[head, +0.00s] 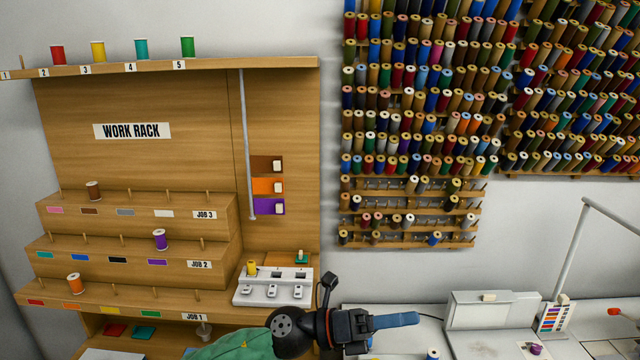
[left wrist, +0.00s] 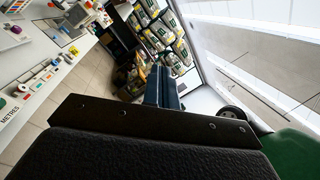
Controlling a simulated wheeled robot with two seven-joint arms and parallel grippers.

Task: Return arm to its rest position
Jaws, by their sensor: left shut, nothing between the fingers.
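My left gripper (head: 414,319) is at the bottom middle of the head view, its dark wrist bent so the blue fingers point right. Its fingers are shut with nothing between them. They also show in the left wrist view (left wrist: 166,88), closed together above a dark bracket. In the head view it hangs in front of the white worktop, right of the work rack (head: 180,115), holding no spool. A green part of my arm shows at the bottom. My right gripper is in neither view.
The rack's steps hold a brown (head: 93,191), a purple (head: 160,239) and an orange spool (head: 74,283). A white fixture (head: 272,292) stands close left of my gripper. A lidded white box (head: 493,310) is to its right. Thread racks (head: 420,110) cover the wall.

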